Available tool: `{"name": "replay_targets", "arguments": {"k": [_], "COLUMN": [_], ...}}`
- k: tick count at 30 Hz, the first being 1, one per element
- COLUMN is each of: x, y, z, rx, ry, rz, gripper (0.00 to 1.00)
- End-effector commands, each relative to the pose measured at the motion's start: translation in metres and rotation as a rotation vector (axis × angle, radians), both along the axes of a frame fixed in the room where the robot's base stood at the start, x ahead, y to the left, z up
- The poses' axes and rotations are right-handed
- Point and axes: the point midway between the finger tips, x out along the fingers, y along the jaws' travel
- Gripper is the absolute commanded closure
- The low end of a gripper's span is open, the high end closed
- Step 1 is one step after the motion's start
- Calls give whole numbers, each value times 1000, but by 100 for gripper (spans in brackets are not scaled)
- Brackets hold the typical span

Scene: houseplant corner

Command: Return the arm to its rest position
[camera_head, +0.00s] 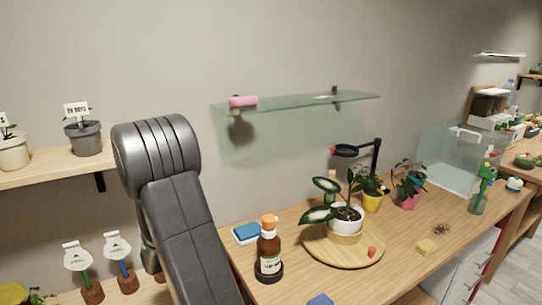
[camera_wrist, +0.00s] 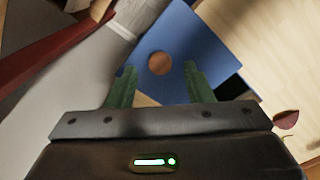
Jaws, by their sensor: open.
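My gripper (camera_wrist: 158,84) shows in the wrist view with its two green fingers apart and nothing between them. Past the fingers is a flat blue surface (camera_wrist: 188,48) with a round brown spot (camera_wrist: 160,63); I cannot tell what it is. In the head view my dark arm rises at the left of the workbench, and the gripper itself is not visible there.
A glass shelf (camera_head: 300,105) hangs above. A wooden shelf (camera_head: 50,172) with pots is left.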

Motion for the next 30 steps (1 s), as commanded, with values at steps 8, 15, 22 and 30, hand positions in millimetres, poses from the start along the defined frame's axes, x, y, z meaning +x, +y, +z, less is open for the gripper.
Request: {"name": "replay_targets", "arguments": {"k": [8, 15, 22, 30], "x": [0, -1, 0, 1], "y": [0, 0, 0, 1], "z": [-20, -21, -18, 12], "rx": [-1, 0, 1, 4], "ry": [0, 0, -1, -4], "rz": [0, 0, 0, 0], "gripper": [53, 53, 53, 53]}}
